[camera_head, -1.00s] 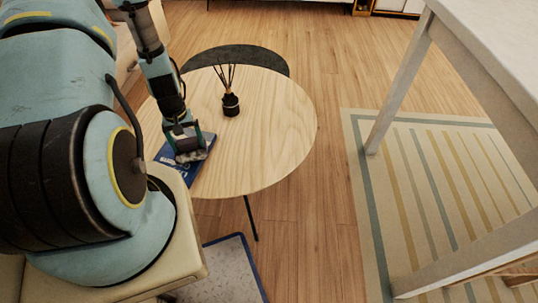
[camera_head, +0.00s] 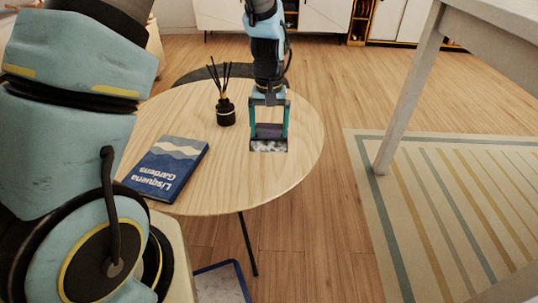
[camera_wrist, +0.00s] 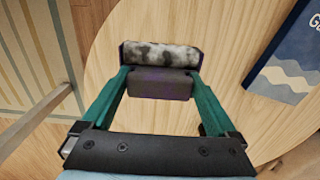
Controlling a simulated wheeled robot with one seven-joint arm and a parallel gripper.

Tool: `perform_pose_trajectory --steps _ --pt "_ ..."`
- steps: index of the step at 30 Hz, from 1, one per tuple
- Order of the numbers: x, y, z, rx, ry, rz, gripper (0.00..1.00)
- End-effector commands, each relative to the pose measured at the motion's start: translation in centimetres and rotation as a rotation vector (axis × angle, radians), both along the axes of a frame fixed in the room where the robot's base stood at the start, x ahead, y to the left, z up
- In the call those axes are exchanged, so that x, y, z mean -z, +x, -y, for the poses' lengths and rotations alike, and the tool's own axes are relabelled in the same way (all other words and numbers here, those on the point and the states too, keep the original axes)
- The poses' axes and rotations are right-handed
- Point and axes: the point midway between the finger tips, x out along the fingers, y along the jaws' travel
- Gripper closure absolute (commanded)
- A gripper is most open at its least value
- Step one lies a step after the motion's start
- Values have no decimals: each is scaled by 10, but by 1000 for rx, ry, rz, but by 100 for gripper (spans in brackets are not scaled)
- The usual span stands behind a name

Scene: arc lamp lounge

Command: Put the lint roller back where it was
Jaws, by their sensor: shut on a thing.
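The lint roller, with a fuzzy grey-and-white roll (camera_head: 268,146) and a dark body, is between the fingers of my gripper (camera_head: 268,130). In the wrist view, the teal fingers of my gripper (camera_wrist: 162,88) are shut on its dark part, and the mottled roll (camera_wrist: 160,57) lies beyond the fingertips. The roller is over the right part of the round wooden table (camera_head: 200,194). I cannot tell whether it touches the tabletop.
A blue book (camera_head: 170,166) lies on the table's left side. A dark reed diffuser (camera_head: 225,108) stands close to the left of my gripper. The table's front right is bare. A white table (camera_head: 490,38) stands at right over a striped rug (camera_head: 440,190).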

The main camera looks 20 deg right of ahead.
Motion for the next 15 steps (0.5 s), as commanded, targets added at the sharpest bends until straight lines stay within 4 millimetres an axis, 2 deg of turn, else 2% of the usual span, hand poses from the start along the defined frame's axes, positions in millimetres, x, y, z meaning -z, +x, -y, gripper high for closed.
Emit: perform_pose_trajectory --steps 1,3,8,15 --pt "11 0 0 0 0 -1 67" --pt "20 0 0 0 0 -1 67" --pt "30 0 0 0 -1 0 67" --pt "61 0 0 0 -1 0 67"
